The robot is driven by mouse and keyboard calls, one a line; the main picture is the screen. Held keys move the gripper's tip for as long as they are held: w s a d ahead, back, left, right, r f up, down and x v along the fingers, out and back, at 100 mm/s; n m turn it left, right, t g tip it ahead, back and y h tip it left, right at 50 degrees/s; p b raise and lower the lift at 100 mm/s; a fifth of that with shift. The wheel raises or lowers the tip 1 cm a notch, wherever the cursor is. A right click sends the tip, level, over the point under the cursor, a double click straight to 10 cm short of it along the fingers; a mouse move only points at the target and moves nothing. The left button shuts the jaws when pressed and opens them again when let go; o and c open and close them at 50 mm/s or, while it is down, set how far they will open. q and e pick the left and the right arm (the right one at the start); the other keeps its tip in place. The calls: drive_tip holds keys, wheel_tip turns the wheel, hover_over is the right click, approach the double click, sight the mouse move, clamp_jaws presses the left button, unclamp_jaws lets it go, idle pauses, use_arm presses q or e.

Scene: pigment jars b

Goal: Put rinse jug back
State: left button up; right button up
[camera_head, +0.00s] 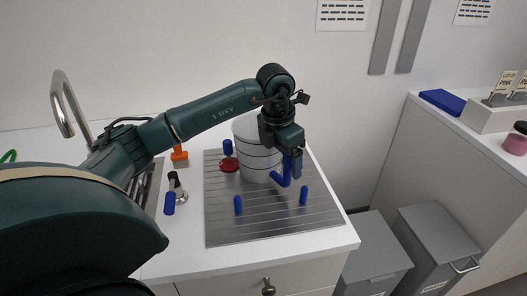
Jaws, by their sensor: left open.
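The rinse jug appears to be the white round vessel (251,160) with dark bands, standing upright on the grooved metal drainboard (270,222). A blue handle-like part (283,181) shows at its right side. My left gripper (293,168) points down at the jug's right side, beside the blue part. It is open. Its fingers overlap the blue part in the picture, so I cannot tell whether they touch it. My forearm and wrist hide part of the jug's rim. My right gripper is not in view.
Blue pegs (238,205) (304,195) stand on the drainboard. A red round item (229,166) lies left of the jug. An orange item (180,156) and a tap (66,100) are further left. Grey bins (437,247) and a side counter (455,125) stand at right.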

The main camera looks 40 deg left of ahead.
use_arm(q)
drive_tip(key=shift+c, duration=0.3)
drive_tip(key=c, duration=1.3)
drive_tip(key=shift+r, duration=0.2)
drive_tip(key=c, duration=0.3)
